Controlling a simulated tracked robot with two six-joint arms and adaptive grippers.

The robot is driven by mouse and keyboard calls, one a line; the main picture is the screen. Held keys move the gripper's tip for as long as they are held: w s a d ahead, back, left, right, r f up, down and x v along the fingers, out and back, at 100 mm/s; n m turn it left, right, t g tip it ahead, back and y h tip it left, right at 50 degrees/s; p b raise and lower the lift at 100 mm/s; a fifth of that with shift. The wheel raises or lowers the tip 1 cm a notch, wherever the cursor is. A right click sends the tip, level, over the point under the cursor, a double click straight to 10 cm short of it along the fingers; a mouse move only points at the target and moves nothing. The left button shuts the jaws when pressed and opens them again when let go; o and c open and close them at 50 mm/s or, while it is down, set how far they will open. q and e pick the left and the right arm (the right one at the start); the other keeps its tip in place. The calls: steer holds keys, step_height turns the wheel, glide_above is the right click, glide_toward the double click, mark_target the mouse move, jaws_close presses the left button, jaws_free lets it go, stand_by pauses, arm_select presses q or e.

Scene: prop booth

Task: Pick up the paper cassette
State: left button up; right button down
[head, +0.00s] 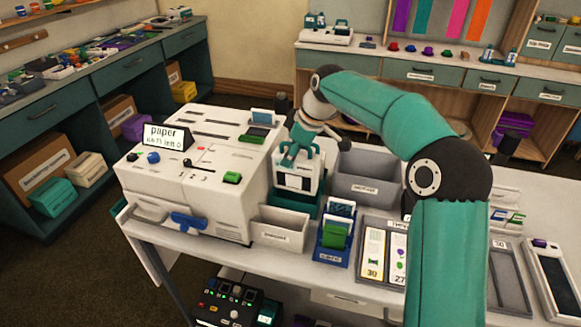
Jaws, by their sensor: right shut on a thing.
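The paper cassette (293,182), a white block with a dark label and teal trim, is upright at the right side of the white machine. My right gripper (296,149) reaches down from above and is shut on the top of the cassette. A teal holder (296,209) is directly below the cassette; I cannot tell whether the two touch. The white machine (205,165) carries a black sign reading "paper". My left gripper is not in view.
A grey bin (365,172) stands to the right of the cassette. A small light bin (279,230) and a blue card box (335,237) stand in front. Flat trays (511,276) lie at right. My right arm covers the bench's middle right.

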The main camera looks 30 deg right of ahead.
arm_select(q)
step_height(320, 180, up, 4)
steer(key=p, duration=0.3)
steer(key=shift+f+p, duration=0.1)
steer(key=shift+p, duration=0.2)
arm_select(e)
step_height(320, 180, up, 14)
steer(key=shift+f, duration=0.1)
